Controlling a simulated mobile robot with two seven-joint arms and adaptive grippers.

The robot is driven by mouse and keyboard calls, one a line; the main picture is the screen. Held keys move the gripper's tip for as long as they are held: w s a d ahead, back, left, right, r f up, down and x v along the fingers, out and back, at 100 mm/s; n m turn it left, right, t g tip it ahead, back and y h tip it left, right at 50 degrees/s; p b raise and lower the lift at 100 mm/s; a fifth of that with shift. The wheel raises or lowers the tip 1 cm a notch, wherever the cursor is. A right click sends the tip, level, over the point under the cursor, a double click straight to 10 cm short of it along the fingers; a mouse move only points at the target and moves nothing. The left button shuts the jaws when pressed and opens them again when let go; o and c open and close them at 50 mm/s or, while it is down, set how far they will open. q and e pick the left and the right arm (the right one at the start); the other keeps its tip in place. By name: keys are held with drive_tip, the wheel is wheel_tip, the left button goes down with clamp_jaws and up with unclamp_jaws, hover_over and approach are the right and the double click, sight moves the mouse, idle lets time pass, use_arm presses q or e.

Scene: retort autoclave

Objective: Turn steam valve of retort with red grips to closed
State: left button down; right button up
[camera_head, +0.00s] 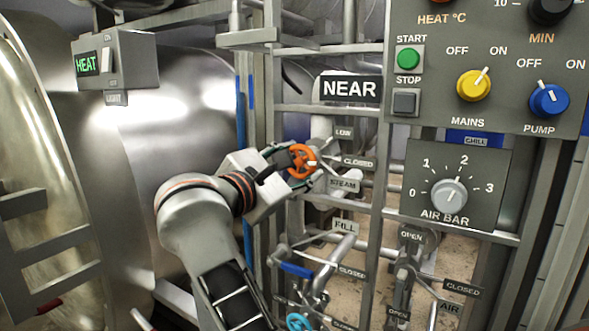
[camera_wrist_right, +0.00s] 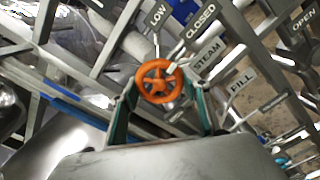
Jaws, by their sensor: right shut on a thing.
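The steam valve's orange-red handwheel (camera_head: 303,161) sits at the middle of the head view, left of the STEAM label (camera_head: 344,185) and the CLOSED label (camera_head: 358,163). A pale mark or pointer shows on the wheel and faces right. My right gripper (camera_head: 296,163) is at the wheel, its fingers on either side of it. In the right wrist view the handwheel (camera_wrist_right: 158,82) lies between the two green-edged fingers (camera_wrist_right: 160,100), and the gripper is shut on it. My left gripper is not in view.
A panel (camera_head: 490,75) with knobs stands at upper right. Below the valve are pipes with a blue lever (camera_head: 296,270), a blue handwheel (camera_head: 299,322) and several tags. Metal frame bars surround the valve. A HEAT switch box (camera_head: 115,62) is at upper left.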

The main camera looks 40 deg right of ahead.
drive_tip(key=shift+f+m, duration=0.1)
drive_tip(key=shift+m, duration=0.4)
drive_tip(key=o, duration=1.1)
wheel_tip(320, 180, up, 9)
drive_tip(key=shift+w+a+f, duration=0.1)
drive_tip(key=shift+a, duration=0.05)
drive_tip(key=shift+r, duration=0.7)
drive_tip(key=shift+d, duration=0.2)
